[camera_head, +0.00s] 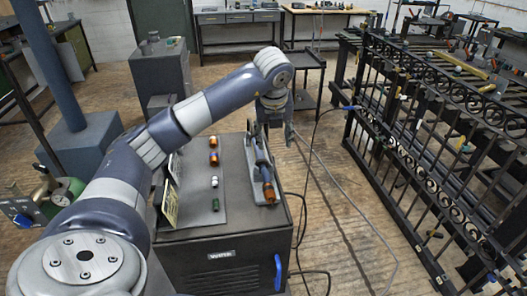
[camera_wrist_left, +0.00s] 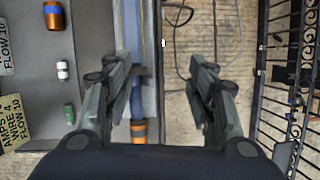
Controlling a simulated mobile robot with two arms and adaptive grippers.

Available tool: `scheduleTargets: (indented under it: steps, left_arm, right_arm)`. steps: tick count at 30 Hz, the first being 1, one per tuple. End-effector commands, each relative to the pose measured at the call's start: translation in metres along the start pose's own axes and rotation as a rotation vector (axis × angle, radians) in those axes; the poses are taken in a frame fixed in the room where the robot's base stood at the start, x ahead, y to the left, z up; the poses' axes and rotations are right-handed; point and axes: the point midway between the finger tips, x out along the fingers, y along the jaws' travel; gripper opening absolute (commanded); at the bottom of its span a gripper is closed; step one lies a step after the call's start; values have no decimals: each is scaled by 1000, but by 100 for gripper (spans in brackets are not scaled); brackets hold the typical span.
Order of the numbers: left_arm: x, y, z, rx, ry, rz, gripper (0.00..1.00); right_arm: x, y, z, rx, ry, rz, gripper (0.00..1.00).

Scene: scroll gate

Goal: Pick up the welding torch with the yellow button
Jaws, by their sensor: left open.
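A long torch-like tool with a copper-orange collar (camera_head: 268,190) lies in a grey tray on top of the black welding machine, partly behind my left gripper in the head view. In the left wrist view its orange collar (camera_wrist_left: 138,128) and blue-grey body show beside the left finger, which covers part of it. I cannot make out a yellow button. My left gripper (camera_head: 275,128) is open and empty, pointing down above the far end of the tray. In the left wrist view the open fingers (camera_wrist_left: 165,75) are apart, with floor between them. My right gripper is not in view.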

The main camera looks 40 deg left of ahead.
Motion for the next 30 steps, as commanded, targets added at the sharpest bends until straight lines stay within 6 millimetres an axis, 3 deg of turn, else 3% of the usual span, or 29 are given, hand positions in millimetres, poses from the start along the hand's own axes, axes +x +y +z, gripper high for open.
scheduleTargets:
  steps: [3,6,13,20,30]
  left_arm:
    - [-8,25,16,-58,-34,81,52]
    - [-1,32,20,-74,-40,106,52]
    - [34,36,21,-73,-39,105,52]
    - [49,38,21,-71,-40,104,52]
    - [90,45,20,-71,-39,102,52]
  right_arm:
    - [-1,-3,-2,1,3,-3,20]
    - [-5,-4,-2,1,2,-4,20]
    - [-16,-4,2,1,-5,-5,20]
    - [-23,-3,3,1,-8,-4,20]
    - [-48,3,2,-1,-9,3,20]
